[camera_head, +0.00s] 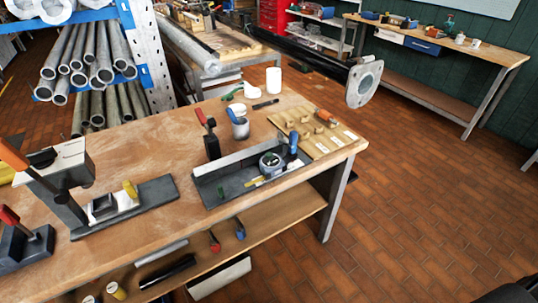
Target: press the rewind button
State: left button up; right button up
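I cannot make out a button marked rewind in the head view. A small round grey and dark item (270,163), which looks like a tape measure, sits in a long grey tray-like fixture (218,190) on the wooden workbench (150,140). A short yellow strip (254,181) lies just left of it; whether they are joined is too small to tell. Any button on the round item is too small to see. Neither of my grippers is in view.
A black tube with a grey end flange (365,84) reaches out past the bench's back right. Red-handled clamps (207,120), a blue-handled tool (293,142) and a wooden tool board (310,128) stand near the fixture. The tiled floor (430,190) on the right is clear.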

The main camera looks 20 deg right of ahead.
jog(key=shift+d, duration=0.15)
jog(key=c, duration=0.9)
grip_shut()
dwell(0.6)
